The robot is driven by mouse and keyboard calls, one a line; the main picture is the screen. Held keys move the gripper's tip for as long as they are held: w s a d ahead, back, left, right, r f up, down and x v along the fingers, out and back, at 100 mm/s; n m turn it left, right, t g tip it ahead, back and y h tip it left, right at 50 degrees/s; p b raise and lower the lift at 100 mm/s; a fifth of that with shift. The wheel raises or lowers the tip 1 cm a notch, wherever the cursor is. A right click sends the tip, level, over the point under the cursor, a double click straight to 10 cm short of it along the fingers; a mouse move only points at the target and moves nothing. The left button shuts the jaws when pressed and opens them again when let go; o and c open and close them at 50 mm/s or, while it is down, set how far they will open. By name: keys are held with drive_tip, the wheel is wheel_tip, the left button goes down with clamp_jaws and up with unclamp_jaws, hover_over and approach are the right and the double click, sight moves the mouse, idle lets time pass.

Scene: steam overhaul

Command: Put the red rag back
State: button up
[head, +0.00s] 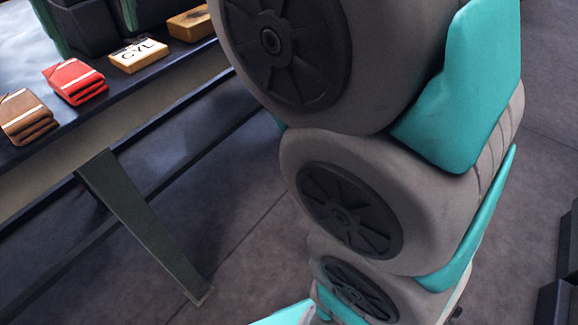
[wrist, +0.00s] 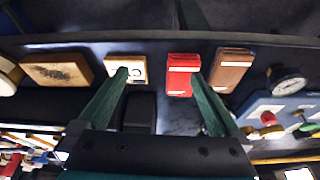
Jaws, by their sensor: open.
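The red rag (head: 75,82) is a folded bundle with a pale stripe, lying on the dark bench top near its edge in the head view. It also shows in the wrist view (wrist: 182,75), between a white card block and a brown folded rag. My gripper (wrist: 159,75) shows in the wrist view as two green fingers spread wide apart, with nothing held between them. The right fingertip appears close to the red rag in the picture; their real distance cannot be told.
The brown rag (head: 27,117) and the "CYL" block (head: 138,56) flank the red rag. A brown box (head: 190,24) lies farther along the bench. In the wrist view, a round gauge (wrist: 286,80) and a blue tray (wrist: 262,108) with coloured knobs are at the right.

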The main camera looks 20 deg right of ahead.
drive_tip(key=s+d+f+m+g+h, duration=0.1)
drive_tip(key=s+d+f+m, duration=0.1)
drive_tip(key=s+d+f, duration=0.4)
drive_tip(key=s+d+f+m+g, duration=0.1)
drive_tip(key=d+f, duration=0.7)
drive_tip(key=f, duration=0.2)
drive_tip(key=s+d+f+m+g, duration=0.1)
drive_tip(key=s+d+f, duration=0.2)
drive_tip(key=s+f, duration=0.5)
drive_tip(key=s+d+f+m+g, duration=0.1)
drive_tip(key=s+d+f, duration=0.3)
drive_tip(key=s+f, duration=0.4)
drive_tip(key=shift+d+g+h, duration=0.15)
drive_tip(key=shift+g+h, duration=0.15)
drive_tip(key=shift+g, duration=0.2)
